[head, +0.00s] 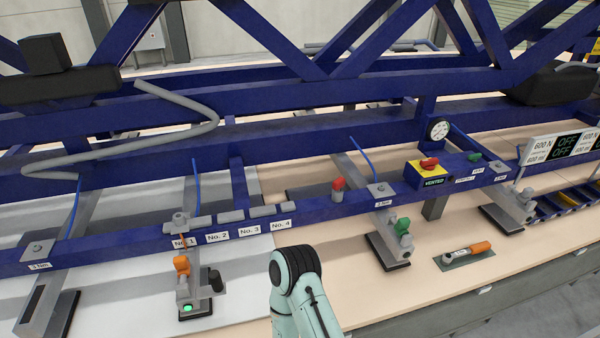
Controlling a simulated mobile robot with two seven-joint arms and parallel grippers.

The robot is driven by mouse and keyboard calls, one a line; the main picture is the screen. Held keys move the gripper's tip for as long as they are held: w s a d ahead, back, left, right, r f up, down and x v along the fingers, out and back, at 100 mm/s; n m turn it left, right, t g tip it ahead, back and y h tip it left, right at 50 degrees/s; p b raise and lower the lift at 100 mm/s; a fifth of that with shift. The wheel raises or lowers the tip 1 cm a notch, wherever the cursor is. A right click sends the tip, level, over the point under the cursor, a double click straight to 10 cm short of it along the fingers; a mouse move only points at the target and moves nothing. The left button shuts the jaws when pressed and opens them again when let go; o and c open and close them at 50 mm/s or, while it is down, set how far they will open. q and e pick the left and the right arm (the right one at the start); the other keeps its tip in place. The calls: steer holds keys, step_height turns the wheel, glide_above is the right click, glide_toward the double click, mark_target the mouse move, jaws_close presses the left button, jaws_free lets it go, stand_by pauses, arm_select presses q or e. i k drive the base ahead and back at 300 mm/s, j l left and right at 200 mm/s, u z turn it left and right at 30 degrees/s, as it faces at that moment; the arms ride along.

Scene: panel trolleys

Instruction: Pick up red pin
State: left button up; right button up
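A small red-topped piece (338,184), which looks like the red pin, stands upright on the blue beam (320,208), right of the No. 4 label. Its lower part is grey. A pale green and black link of one of my arms comes up from the bottom edge, below and left of the red piece and apart from it in the picture. Neither of my grippers shows, so I cannot tell what they hold.
An orange clamp (182,265) and a green-knobbed clamp (403,228) stand at the beam's front. A yellow box with a red knob (429,162) sits to the right. An orange-handled tool (480,247) lies on the bench (370,290). Blue truss bars cross behind.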

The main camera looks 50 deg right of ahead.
mark_target(339, 182)
steer(key=z, duration=1.9)
steer(key=u, duration=0.55)
steer(key=l+u, duration=0.25)
steer(key=u, duration=0.15)
steer(key=k+l+u, duration=0.1)
steer(key=l+u, duration=0.15)
steer(key=u, duration=0.15)
steer(key=l+u, duration=0.25)
steer(key=u, duration=0.15)
steer(key=k, duration=0.05)
